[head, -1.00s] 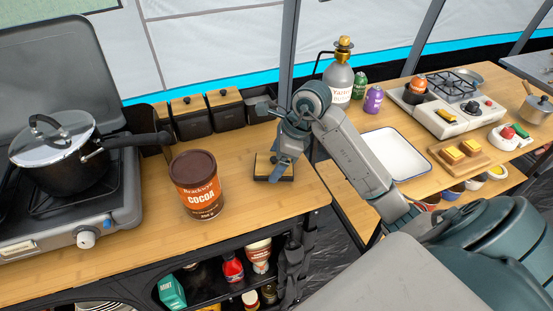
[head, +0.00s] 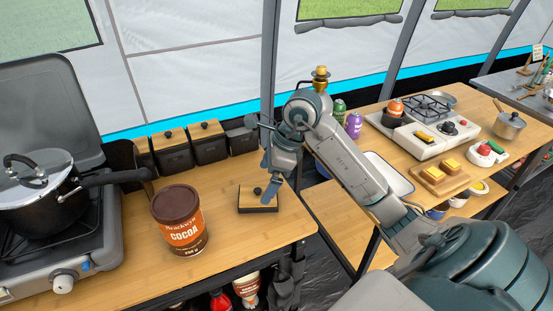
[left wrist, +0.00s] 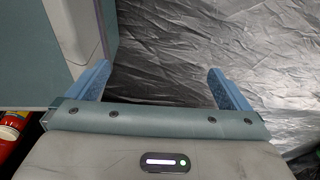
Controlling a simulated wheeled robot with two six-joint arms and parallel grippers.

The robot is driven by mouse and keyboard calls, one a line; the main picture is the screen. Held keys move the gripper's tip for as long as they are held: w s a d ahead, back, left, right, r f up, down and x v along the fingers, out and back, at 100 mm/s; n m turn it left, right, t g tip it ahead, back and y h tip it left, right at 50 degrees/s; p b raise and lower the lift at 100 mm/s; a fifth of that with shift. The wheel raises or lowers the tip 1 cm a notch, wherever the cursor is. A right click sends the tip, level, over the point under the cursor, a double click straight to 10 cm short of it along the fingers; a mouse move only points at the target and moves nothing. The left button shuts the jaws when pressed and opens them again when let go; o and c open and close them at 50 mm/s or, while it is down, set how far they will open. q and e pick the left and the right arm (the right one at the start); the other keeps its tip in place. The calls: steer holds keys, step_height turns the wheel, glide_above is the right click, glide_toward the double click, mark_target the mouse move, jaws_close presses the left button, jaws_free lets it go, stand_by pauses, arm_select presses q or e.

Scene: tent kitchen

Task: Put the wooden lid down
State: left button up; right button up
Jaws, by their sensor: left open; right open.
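The wooden lid (head: 246,199) has a pale wood top, a dark edge and a small black knob. It lies flat on the wooden counter in the head view, right of the cocoa tin. My right gripper (head: 270,194) is open, pointing down at the lid's right part, just right of the knob. Its fingers cover part of the lid; whether they touch it I cannot tell. My left gripper (left wrist: 163,85) is open and empty in the left wrist view, over dark crinkled ground; it does not show in the head view.
The cocoa tin (head: 180,222) stands left of the lid. Dark canisters with wooden lids (head: 207,138) line the counter's back, with a grey one (head: 241,139) at their right end. A pot (head: 38,198) sits on the left stove. Bare counter (head: 231,228) lies in front of the lid.

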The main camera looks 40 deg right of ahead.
arm_select(q)
steer(key=shift+w+d+r, duration=0.1)
steer(key=shift+w+r, duration=0.4)
steer(key=shift+r, duration=0.05)
arm_select(e)
steer(key=v, duration=0.7)
arm_select(q)
steer(key=shift+w, duration=0.2)
arm_select(e)
steer(key=shift+f, duration=0.1)
